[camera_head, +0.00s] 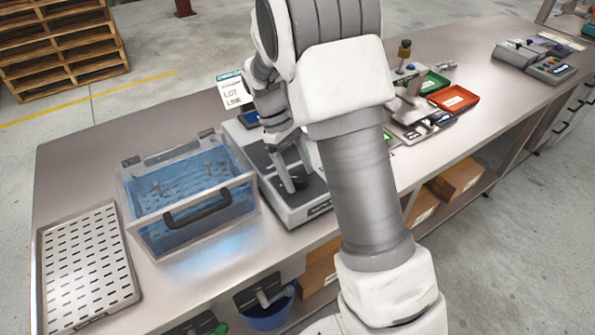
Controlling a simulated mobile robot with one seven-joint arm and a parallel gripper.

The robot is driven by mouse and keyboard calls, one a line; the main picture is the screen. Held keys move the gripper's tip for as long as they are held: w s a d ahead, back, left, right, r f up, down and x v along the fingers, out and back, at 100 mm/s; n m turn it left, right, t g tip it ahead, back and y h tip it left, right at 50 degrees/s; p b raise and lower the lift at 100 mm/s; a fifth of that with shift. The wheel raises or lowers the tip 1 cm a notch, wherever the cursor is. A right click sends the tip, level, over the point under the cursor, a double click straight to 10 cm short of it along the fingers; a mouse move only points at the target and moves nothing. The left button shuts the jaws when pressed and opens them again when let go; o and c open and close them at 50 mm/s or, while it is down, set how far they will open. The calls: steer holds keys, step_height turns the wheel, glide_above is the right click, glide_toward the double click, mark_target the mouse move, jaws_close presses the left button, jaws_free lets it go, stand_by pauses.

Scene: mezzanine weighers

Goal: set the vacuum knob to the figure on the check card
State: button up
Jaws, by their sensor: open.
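The check card (235,92) is white with a teal top strip. It stands behind the grey bench unit, and its small print is too fine to read surely. My gripper (289,184) points down over the front of the light grey bench unit (301,214). Its fingers are small here and it is open, with nothing seen in it. A dark round part (313,191) lies beside the fingertips on the unit; I cannot tell whether it is the vacuum knob or whether the fingers touch it. My arm hides the unit's right side.
A clear lidded tank (150,213) with blue liquid and a black handle stands left of the unit. A slotted metal tray (87,265) lies at the far left. Green (433,82) and red (454,98) trays lie right of my arm. Bare bench (90,160) shows behind the tank.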

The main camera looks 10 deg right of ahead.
jaws_close()
stand_by(0.4)
steer(key=shift+r+m, duration=0.1)
steer(key=shift+m, duration=0.2)
steer(key=m+y+p, duration=0.1)
steer(key=m+p, duration=0.1)
steer(key=shift+d+m+g, duration=0.1)
steer(key=shift+m+g, duration=0.2)
steer(key=shift+g, duration=0.1)
steer(key=shift+w+m+y+p, duration=0.15)
steer(key=shift+m+y+p, duration=0.65)
steer(key=shift+m, duration=1.5)
jaws_free()
steer(key=shift+d, duration=0.1)
